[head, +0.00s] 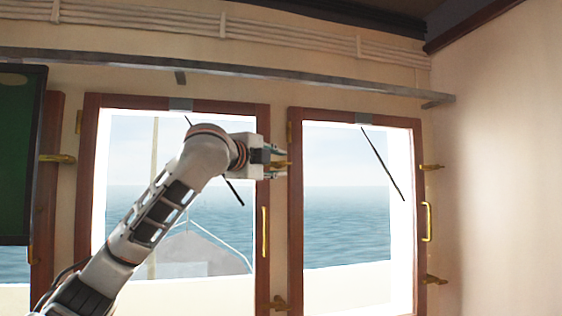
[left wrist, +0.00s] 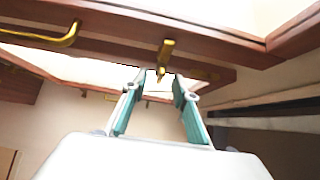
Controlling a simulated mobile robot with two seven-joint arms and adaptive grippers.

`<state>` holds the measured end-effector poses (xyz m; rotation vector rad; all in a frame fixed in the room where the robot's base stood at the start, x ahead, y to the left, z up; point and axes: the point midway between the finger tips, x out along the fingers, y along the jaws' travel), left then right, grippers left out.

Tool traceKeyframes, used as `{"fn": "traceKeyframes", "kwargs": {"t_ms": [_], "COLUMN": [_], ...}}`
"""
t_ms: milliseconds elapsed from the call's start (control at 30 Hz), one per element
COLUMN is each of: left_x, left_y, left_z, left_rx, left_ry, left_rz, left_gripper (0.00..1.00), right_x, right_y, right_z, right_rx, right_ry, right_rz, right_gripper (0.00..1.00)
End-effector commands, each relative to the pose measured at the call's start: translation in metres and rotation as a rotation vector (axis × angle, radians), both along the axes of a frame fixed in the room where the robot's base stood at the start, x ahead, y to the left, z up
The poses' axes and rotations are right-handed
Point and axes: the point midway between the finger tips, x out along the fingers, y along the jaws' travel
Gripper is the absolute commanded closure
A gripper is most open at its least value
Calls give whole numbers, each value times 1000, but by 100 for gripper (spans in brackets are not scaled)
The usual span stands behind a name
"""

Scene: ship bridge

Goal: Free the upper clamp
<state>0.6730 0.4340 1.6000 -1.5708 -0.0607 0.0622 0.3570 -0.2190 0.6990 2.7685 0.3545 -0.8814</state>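The upper clamp (head: 279,164) is a small brass piece on the right side of the left window's wooden frame (head: 263,130). In the left wrist view the brass clamp (left wrist: 166,52) stands out from the brown frame, just beyond and between my fingertips. My left gripper (head: 281,162) is at the clamp, with one finger above it and one below. In the left wrist view the gripper (left wrist: 160,80) has its two fingers apart, with a gap between them. Whether they touch the clamp I cannot tell. My right gripper is not in view.
A brass handle (head: 264,232) and a lower clamp (head: 277,303) are below on the same frame. The right window (head: 296,220) is close beside, with its own brass clamps (head: 432,167) and handle (head: 427,222). A grey rail (head: 300,76) runs above both windows.

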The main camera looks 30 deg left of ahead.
Motion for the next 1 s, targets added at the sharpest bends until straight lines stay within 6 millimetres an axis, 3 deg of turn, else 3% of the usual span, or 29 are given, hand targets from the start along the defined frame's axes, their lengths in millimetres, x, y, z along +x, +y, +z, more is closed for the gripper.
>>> {"fn": "traceKeyframes", "kwargs": {"t_ms": [200,467,600,1000], "left_x": [17,19,19,19], "left_y": [1,2,2,1], "left_z": [0,0,0,-3], "left_rx": [1,1,1,-19], "left_ry": [1,-1,-1,-25], "left_rz": [0,1,1,0], "left_gripper": [71,71,100,100], "right_x": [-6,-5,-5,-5], "right_y": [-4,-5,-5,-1], "right_z": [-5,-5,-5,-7], "right_rx": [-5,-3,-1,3], "right_ry": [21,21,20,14], "right_rz": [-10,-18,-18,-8], "right_gripper": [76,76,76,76]}}
